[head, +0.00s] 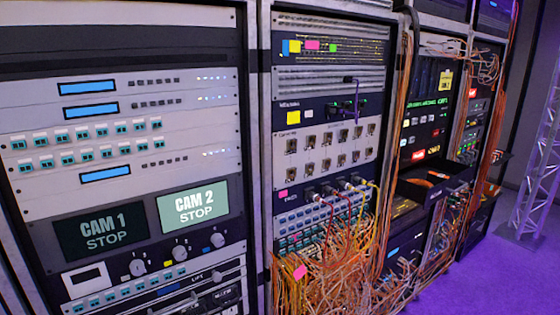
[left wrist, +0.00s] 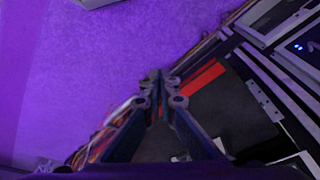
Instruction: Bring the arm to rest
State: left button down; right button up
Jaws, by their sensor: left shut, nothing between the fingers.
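My left gripper (left wrist: 161,78) shows only in the left wrist view. Its two dark fingers come together at the tips, and nothing is between them. It points down over the purple floor (left wrist: 110,50), with dark rack gear (left wrist: 222,108) and an orange-red strip (left wrist: 203,77) just beyond and to the right of the tips. I cannot tell how far the fingers are from that gear. Neither arm shows in the head view, and my right gripper is in no view.
Equipment racks fill most of the head view, with the CAM 2 STOP screen (head: 194,207) at left. Tangled orange cables (head: 335,265) hang from the middle rack. A black open tray (head: 432,178) juts out. Purple floor (head: 490,275) is clear before the metal truss (head: 540,160).

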pick_arm(q)
jog(key=s+f+g+b, duration=0.1)
jog(key=s+f, duration=0.2)
jog(key=f, duration=0.7)
jog(key=s+f+b, duration=0.1)
jog(key=s+f, duration=0.3)
jog(key=f, duration=0.7)
pick_arm(e)
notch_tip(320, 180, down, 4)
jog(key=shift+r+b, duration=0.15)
jog(key=shift+b, duration=0.55)
pick_arm(q)
jog(key=s+a+f+g, duration=0.1)
jog(key=s+a+f, duration=0.2)
jog(key=s+f, duration=0.9)
jog(key=shift+s+a+f+b, duration=0.2)
jog(key=shift+s+b, duration=0.15)
jog(key=shift+s, duration=0.4)
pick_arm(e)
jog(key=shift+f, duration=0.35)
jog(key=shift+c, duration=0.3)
